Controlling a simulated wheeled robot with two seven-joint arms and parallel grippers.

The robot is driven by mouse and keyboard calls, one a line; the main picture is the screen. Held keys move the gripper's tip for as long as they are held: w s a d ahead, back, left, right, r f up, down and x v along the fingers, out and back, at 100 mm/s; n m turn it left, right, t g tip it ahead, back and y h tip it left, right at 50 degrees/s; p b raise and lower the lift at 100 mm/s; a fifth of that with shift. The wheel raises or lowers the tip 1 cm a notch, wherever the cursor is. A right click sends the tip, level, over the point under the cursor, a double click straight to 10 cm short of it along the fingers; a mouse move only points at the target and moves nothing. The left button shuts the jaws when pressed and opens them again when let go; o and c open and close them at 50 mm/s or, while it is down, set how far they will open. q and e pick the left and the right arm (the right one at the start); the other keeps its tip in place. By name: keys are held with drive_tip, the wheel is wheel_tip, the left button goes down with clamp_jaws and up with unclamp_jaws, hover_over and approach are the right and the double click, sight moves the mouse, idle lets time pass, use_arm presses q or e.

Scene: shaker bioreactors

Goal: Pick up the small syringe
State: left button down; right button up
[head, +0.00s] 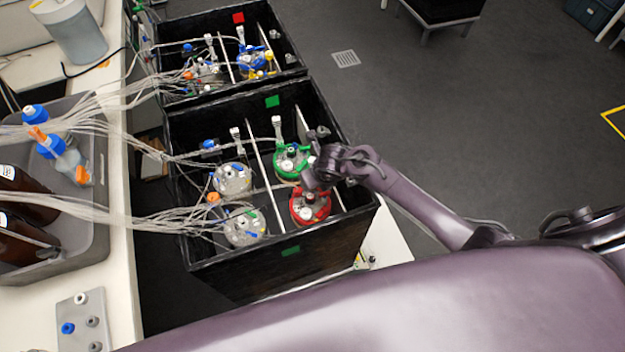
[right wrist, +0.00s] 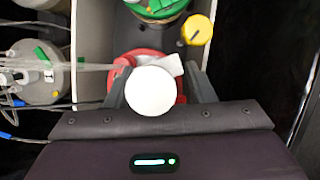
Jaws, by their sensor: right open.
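A white round disc (right wrist: 152,91), apparently the top end of the small syringe, shows in the right wrist view above a red-lidded vessel (right wrist: 133,57). My right gripper (right wrist: 155,74) is open, with one finger on each side of the disc and a gap visible at each side. The syringe's body is hidden below the disc. In the head view my right gripper (head: 316,178) is over the red-lidded vessel (head: 311,207) in the near black box's front right compartment. I cannot make out the syringe there. My left gripper is not in view.
The near black box (head: 250,262) has dividers and holds several tubed vessels, including a green-lidded one (head: 290,162). A yellow cap (right wrist: 197,30) stands just beyond my right gripper. A second black box (head: 180,30) lies behind. A grey tray (head: 95,240) with bottles is at left.

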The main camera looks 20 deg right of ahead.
drive_tip(key=c, duration=0.7)
